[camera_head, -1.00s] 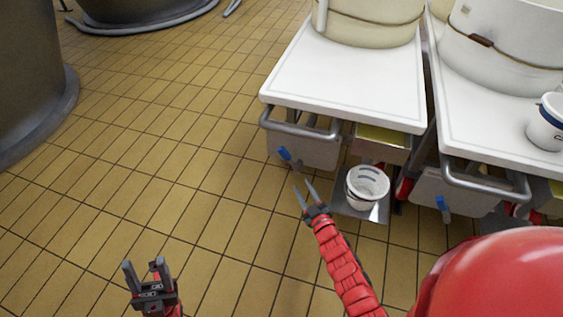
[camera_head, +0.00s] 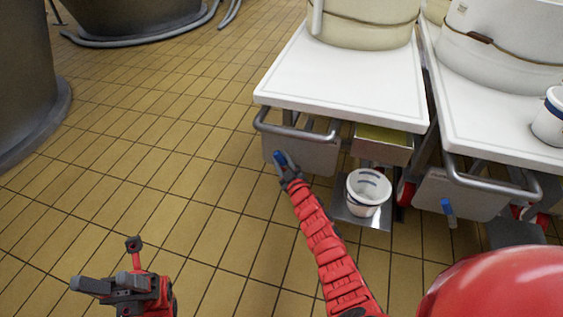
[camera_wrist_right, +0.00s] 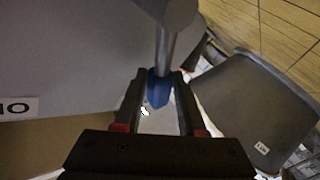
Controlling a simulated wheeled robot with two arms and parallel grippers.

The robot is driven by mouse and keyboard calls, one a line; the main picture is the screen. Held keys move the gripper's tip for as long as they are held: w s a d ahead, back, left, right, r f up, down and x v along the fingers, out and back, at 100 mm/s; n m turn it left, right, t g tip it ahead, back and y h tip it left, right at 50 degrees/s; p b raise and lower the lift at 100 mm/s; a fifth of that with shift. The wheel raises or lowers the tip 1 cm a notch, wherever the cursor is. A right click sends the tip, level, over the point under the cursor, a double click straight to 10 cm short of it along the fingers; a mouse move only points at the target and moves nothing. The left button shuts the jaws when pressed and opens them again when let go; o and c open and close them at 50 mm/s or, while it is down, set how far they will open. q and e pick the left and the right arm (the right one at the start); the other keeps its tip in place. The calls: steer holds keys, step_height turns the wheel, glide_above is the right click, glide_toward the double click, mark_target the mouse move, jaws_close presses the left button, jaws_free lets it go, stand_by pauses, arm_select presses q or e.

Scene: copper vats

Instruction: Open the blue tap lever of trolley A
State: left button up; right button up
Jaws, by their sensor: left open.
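A blue tap lever (camera_head: 279,157) hangs below the front handle of the left trolley (camera_head: 340,75). My right gripper (camera_head: 284,169) is at this lever. In the right wrist view the blue lever (camera_wrist_right: 159,88) lies between the two fingertips of my right gripper (camera_wrist_right: 160,80), below a grey metal rod. The lever nearly fills the gap; whether the fingers press on it I cannot tell. My left gripper (camera_head: 102,282) is open and empty over the floor at the lower left. No letter A is readable on either trolley.
A white bucket (camera_head: 368,191) stands on a low metal shelf just right of my right gripper. A second trolley (camera_head: 490,95) stands close on the right, with its own blue lever (camera_head: 447,207). Large dark vats stand at the left. The tiled floor (camera_head: 180,130) between is clear.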

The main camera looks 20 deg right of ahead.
steer(key=shift+w, duration=0.1)
jaws_close()
stand_by(1.5)
